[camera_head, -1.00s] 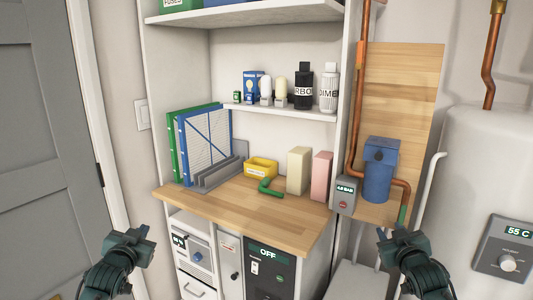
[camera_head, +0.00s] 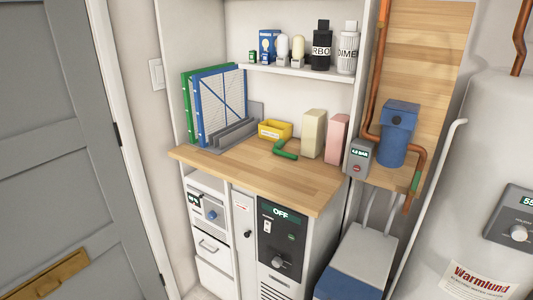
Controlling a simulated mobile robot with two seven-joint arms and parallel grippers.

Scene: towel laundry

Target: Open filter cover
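I cannot tell for certain which part is the filter cover. Under the counter stands a unit with a black control panel (camera_head: 281,232) reading OFF, and a white slotted panel (camera_head: 273,292) at its base, cut by the picture's bottom edge. To its left are a narrow grey door (camera_head: 244,237) and a white panel with a blue knob (camera_head: 211,213). Two flat framed filters, one green (camera_head: 188,100) and one blue (camera_head: 222,110), stand upright in a grey rack on the counter. A blue canister (camera_head: 397,135) sits on the copper pipe. Neither of my grippers is in view.
The wooden counter (camera_head: 280,182) holds a yellow box (camera_head: 275,130), a green bent piece (camera_head: 285,150) and two upright blocks. A grey box with a blue front (camera_head: 356,270) stands right of the unit. A grey door (camera_head: 60,150) is at left, a white tank (camera_head: 475,160) at right.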

